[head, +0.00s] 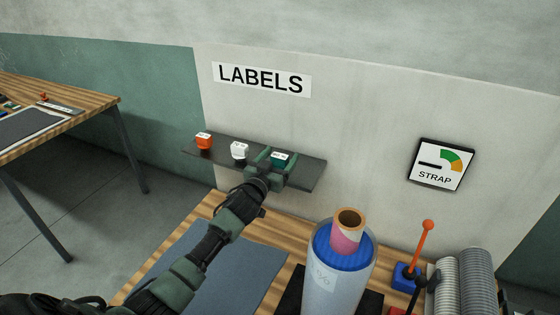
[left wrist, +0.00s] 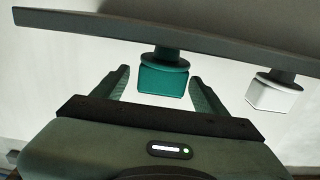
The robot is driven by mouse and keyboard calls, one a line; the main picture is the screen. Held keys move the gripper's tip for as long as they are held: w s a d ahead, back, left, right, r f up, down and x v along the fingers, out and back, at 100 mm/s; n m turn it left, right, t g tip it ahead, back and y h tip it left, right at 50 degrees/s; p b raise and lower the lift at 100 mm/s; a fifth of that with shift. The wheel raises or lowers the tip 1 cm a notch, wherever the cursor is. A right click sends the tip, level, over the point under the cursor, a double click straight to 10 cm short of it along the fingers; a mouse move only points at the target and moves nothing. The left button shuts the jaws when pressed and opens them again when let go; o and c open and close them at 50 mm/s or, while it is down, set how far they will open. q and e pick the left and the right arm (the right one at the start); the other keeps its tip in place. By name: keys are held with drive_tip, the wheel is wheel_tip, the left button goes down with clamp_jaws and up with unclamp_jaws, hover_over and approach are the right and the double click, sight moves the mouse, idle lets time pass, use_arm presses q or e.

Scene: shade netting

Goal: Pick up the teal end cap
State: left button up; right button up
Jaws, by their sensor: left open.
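The teal end cap (head: 281,159) is at the right part of a dark wall shelf (head: 312,174), below the LABELS sign. It is also large in the left wrist view (left wrist: 163,82), with a dark round part between its teal block and the shelf. My left gripper (head: 278,156) is open and reaches the shelf at the cap. In the left wrist view its fingers (left wrist: 160,75) stand on both sides of the teal block, with a visible gap on each side. The gripper partly hides the cap in the head view. My right gripper is not in view.
A white cap (head: 239,150) and an orange cap (head: 204,141) stand on the shelf left of the teal one. Below is a wooden bench with a grey mat (head: 240,262), a large wrapped roll (head: 340,275) and an orange-knobbed lever (head: 428,226). Another table (head: 95,101) stands left.

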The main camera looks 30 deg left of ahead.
use_arm(q)
drive_tip(key=c, duration=1.4)
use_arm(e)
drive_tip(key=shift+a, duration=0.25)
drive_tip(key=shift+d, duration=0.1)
use_arm(q)
drive_tip(key=shift+r, duration=0.15)
